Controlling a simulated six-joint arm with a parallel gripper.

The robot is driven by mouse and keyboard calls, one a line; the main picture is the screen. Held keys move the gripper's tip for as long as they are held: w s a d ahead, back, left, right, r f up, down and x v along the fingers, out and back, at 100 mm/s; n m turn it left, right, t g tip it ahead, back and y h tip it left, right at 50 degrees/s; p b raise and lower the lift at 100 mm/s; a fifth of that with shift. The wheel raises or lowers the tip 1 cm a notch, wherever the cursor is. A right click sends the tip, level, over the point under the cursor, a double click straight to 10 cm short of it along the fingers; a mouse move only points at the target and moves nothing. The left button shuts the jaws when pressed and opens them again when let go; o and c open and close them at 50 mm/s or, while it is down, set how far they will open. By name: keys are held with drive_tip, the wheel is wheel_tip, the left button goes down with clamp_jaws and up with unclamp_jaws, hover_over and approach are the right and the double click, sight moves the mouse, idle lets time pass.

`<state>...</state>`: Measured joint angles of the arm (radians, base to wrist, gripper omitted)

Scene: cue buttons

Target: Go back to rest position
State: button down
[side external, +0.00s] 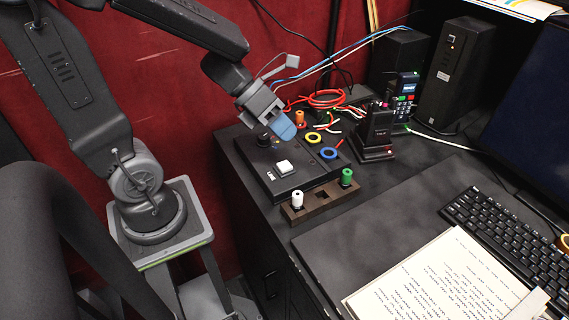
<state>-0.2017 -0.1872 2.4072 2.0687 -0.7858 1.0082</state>
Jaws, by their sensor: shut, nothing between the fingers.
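My gripper (281,126), with blue fingertips, is shut and empty. It hangs over the back part of a black button box (262,168), left of the yellow ring. A white square button (285,168) sits on the front part of the box. A dark knob (264,140) shows on the box just left of my fingertips. I cannot tell whether the fingertips touch the box. The part of the box behind the fingers is hidden.
A yellow ring (313,138) and a blue ring (328,153) lie right of my gripper. A brown rack (320,200) holds a white peg (297,199) and a green peg (346,177). Red cables (325,98), a black holder (376,133), a keyboard (510,235) and papers (445,283) stand further right.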

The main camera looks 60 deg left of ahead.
drive_tip(key=w+a+r+n+t+y, duration=0.25)
drive_tip(key=r+n+y, duration=0.25)
drive_tip(key=n, duration=0.6)
drive_tip(key=w+a+r+n+t+y, duration=0.15)
drive_tip(key=r+n+t+y, duration=0.25)
drive_tip(key=n, duration=0.6)
drive_tip(key=s+d+n+g+h, duration=0.1)
drive_tip(key=s+d+n+g, duration=0.2)
drive_tip(key=s+n, duration=0.3)
drive_tip(key=s+d+f+n+g+h, duration=0.1)
drive_tip(key=s+d+n+g, duration=0.2)
drive_tip(key=s+n, duration=0.3)
drive_tip(key=n+g, duration=0.1)
drive_tip(key=n, duration=0.2)
drive_tip(key=shift+s+f+n, duration=0.15)
drive_tip(key=shift+s+n, duration=0.05)
drive_tip(key=shift+n, duration=0.1)
drive_tip(key=shift+d, duration=0.1)
